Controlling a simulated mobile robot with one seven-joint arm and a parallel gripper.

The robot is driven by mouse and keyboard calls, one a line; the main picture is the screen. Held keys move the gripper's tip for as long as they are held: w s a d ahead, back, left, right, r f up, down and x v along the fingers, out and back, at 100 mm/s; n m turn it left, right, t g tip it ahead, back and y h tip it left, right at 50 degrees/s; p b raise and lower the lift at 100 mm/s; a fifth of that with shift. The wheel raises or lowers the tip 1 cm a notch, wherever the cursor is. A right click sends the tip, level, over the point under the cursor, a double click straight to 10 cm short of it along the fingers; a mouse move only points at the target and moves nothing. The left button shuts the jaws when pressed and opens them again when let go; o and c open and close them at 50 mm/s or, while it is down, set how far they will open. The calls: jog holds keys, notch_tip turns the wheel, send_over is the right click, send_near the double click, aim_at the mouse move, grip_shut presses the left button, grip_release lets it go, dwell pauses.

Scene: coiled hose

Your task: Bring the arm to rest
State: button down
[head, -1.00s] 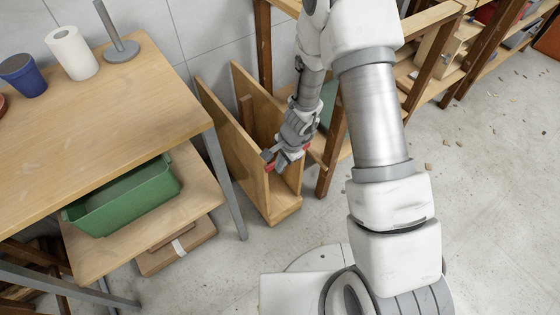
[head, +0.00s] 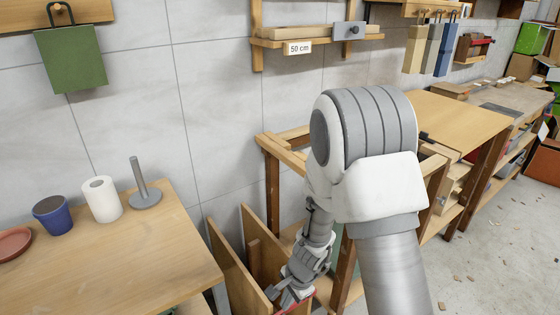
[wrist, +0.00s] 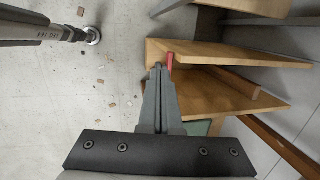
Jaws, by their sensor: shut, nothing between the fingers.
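My gripper (head: 290,297) hangs low at the bottom of the head view, in front of an upright wooden panel rack (head: 241,268). In the wrist view my gripper (wrist: 159,70) has its fingers together and nothing is between them. The wooden rack (wrist: 215,92) lies just beyond the fingertips in that view. A small red piece (wrist: 170,62) shows right beside the fingertips; I cannot tell whether it touches them. My arm's upper part fills the middle right of the head view and hides part of the workbench behind.
A wooden table (head: 140,255) at left holds a blue cup (head: 52,216), a paper roll (head: 102,199), a grey stand (head: 144,190) and a reddish dish (head: 13,243). A wooden workbench (head: 460,118) runs along the wall at right. Open floor (head: 475,262) lies at lower right.

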notch_tip(320, 180, up, 21)
jog(key=s+d+n+t+y, duration=0.1)
jog(key=s+d+n+t, duration=0.15)
jog(key=n, duration=0.35)
jog(key=s+d+r+n+t+h, duration=0.25)
jog(key=s+d+r+n, duration=0.25)
jog(key=s+d+r, duration=0.6)
notch_tip(320, 180, up, 17)
jog(key=s+a+p, duration=0.1)
jog(key=s+p, duration=0.1)
jog(key=p, duration=1.3)
jog(key=shift+a+f+h+p, duration=0.15)
jog(key=shift+a+h+p, duration=0.1)
jog(key=shift+h+p, duration=0.2)
jog(key=shift+s, duration=0.1)
